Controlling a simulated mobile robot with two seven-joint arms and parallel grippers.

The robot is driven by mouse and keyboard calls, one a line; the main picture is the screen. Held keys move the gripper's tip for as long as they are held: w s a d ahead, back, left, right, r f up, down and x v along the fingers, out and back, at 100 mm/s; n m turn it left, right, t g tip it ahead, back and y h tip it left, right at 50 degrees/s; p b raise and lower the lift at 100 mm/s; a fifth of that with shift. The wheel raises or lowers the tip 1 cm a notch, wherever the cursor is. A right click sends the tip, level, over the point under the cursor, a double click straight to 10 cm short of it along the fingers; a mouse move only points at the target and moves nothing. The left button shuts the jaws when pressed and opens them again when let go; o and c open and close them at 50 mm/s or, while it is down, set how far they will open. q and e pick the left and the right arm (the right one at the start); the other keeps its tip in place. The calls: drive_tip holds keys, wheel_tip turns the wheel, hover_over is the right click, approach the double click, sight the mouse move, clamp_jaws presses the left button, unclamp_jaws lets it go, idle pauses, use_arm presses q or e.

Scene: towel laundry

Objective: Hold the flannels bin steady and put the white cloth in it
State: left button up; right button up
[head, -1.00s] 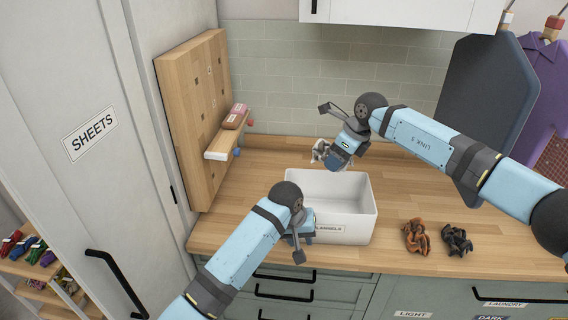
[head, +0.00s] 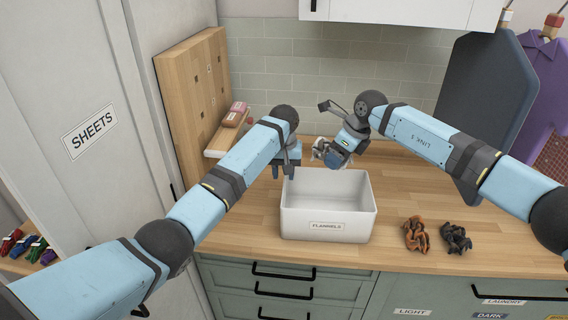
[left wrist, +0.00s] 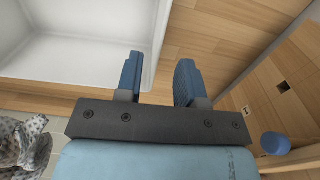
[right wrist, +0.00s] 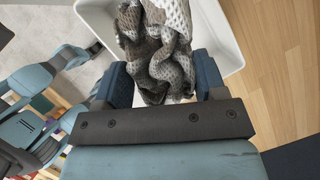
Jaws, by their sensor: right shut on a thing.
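The white flannels bin (head: 328,228) stands on the wooden counter, looking empty in the head view. My left gripper (head: 287,170) is at its back left corner. In the left wrist view its fingers (left wrist: 158,82) are apart, one on each side of the bin's wall (left wrist: 154,45); I cannot tell if they touch it. My right gripper (head: 338,150) is shut on the white cloth (head: 324,153), behind and above the bin's back rim. The cloth looks grey-white and crumpled in the right wrist view (right wrist: 155,45).
An orange-brown cloth (head: 416,235) and a dark cloth (head: 456,238) lie on the counter right of the bin. A wooden pegboard (head: 190,90) with a small shelf (head: 228,135) stands at the left. The counter right of the bin is otherwise clear.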

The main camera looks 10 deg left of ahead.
use_arm(q)
wheel_tip(320, 180, down, 8)
drive_tip(key=shift+f, duration=0.25)
clamp_jaws()
